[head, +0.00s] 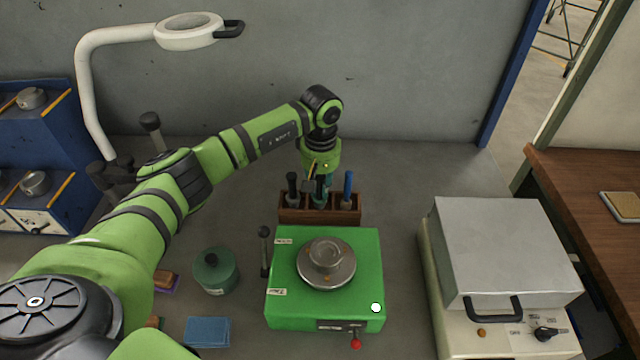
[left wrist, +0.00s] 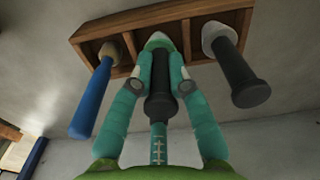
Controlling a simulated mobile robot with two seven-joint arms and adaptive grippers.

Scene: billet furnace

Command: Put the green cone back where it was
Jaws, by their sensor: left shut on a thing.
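My left gripper (head: 320,180) is shut on the black handle (left wrist: 160,98) of the middle tool, over a wooden rack (head: 320,216). In the left wrist view the gripper's teal fingers (left wrist: 160,82) press on it from both sides. The green cone (left wrist: 157,42) at the far end of this handle looks pale with a greenish edge. It sits at the middle compartment of the rack (left wrist: 120,50); how deep it is seated is hidden. My right gripper is in neither view.
A blue-handled tool (head: 348,186) and a black-handled tool (head: 292,187) stand in the outer compartments. A green device with a round metal plate (head: 326,264) stands in front. A dark green canister (head: 215,272) is left, a grey-lidded furnace box (head: 500,250) right. A lamp (head: 190,30) arches overhead.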

